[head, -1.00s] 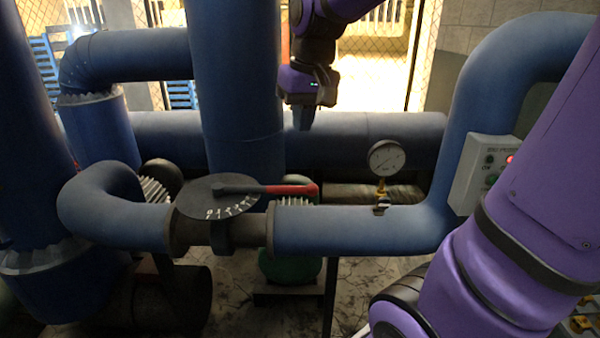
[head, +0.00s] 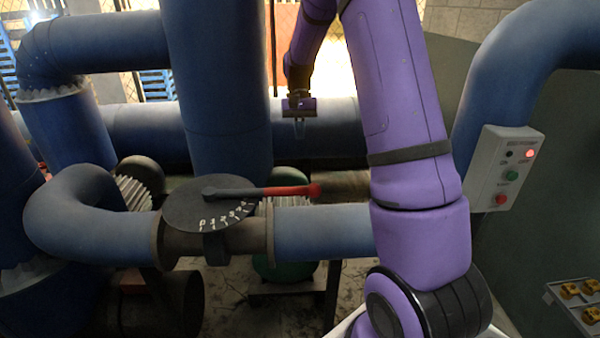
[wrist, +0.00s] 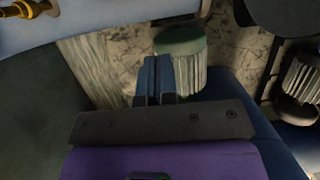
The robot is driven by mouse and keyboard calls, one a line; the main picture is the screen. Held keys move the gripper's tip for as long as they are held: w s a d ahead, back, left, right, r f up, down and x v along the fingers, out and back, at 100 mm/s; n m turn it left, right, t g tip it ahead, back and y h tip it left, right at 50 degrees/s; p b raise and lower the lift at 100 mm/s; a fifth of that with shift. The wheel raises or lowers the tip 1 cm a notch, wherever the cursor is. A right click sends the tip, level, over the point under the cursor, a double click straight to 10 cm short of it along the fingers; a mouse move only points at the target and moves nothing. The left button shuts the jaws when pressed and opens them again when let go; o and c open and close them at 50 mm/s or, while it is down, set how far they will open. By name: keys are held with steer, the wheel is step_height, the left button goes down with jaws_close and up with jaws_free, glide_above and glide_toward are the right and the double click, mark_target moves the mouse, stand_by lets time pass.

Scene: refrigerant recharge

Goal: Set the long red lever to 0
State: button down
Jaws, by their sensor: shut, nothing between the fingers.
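The long lever (head: 285,191) has a red handle and a dark grey arm. It lies over a round black dial plate (head: 180,207) on the blue pipe and points right, its red tip past the plate's edge. White scale marks run along the plate's front edge; the digits are too small to read surely. My gripper (head: 299,132) is shut and empty, pointing down, above and behind the red tip and apart from it. In the wrist view its closed fingers (wrist: 155,78) show above the floor, and a dark disc (wrist: 285,14), apparently the dial plate, is at top right.
A thick vertical blue pipe (head: 218,90) stands behind the dial plate, left of my gripper. A horizontal pipe (head: 320,232) runs below the lever. A control box (head: 507,168) with a lit red lamp is at right. A brass fitting (wrist: 28,8) shows in the wrist view.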

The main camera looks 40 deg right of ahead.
steer(key=s+a+f, duration=0.1)
steer(key=s+f, duration=0.1)
steer(key=f, duration=0.3)
steer(key=s+a+f, duration=0.2)
steer(key=s+f, duration=0.1)
steer(key=f, duration=0.2)
steer(key=shift+s+a+f, duration=0.25)
steer(key=shift+a+f, duration=0.05)
steer(key=shift+f, duration=0.05)
